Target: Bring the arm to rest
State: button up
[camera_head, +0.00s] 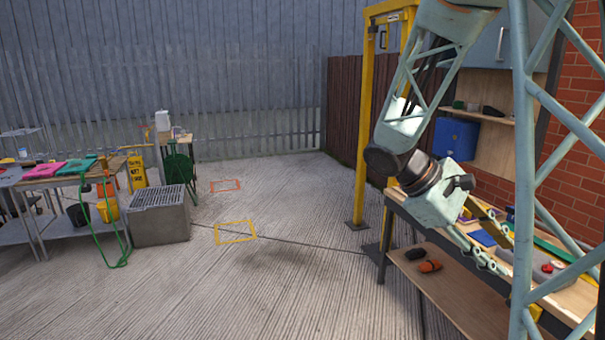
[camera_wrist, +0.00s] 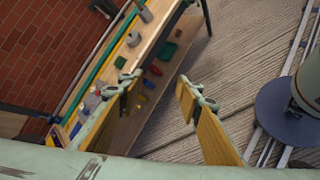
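My arm reaches down from the upper right in the head view. My gripper (camera_head: 494,248) hangs above the near part of the workbench (camera_head: 397,208) at the right. In the wrist view my gripper (camera_wrist: 167,90) has its two yellow fingers spread apart, with nothing between them. The fingers look clear of the bench, whose edge and lower shelf show beyond them. Part of the bench top is hidden behind my own lattice column in the head view.
Tools and small parts lie on the bench, with an orange item (camera_head: 430,266) on its lower shelf. A yellow post (camera_head: 364,130) stands behind my arm. A grey crate-like block (camera_head: 160,221) and a cluttered table stand at left. The middle floor is open.

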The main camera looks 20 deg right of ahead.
jog(key=s+a+r+m+t+y, duration=0.1)
jog(key=s+a, duration=0.4)
jog(key=a, duration=0.6)
jog(key=s+a+r+m+t+y, duration=0.1)
jog(key=s+a+r+t+y, duration=0.2)
jog(key=a, duration=0.9)
jog(key=s+a+r+m+t+y, duration=0.1)
jog(key=s+a+t+y, duration=0.3)
jog(key=s+a, duration=0.4)
jog(key=a+r, duration=0.1)
jog(key=a, duration=0.3)
jog(key=shift+r+m+t+y, duration=0.2)
jog(key=shift+m+t+y, duration=0.1)
jog(key=shift+m+y, duration=0.1)
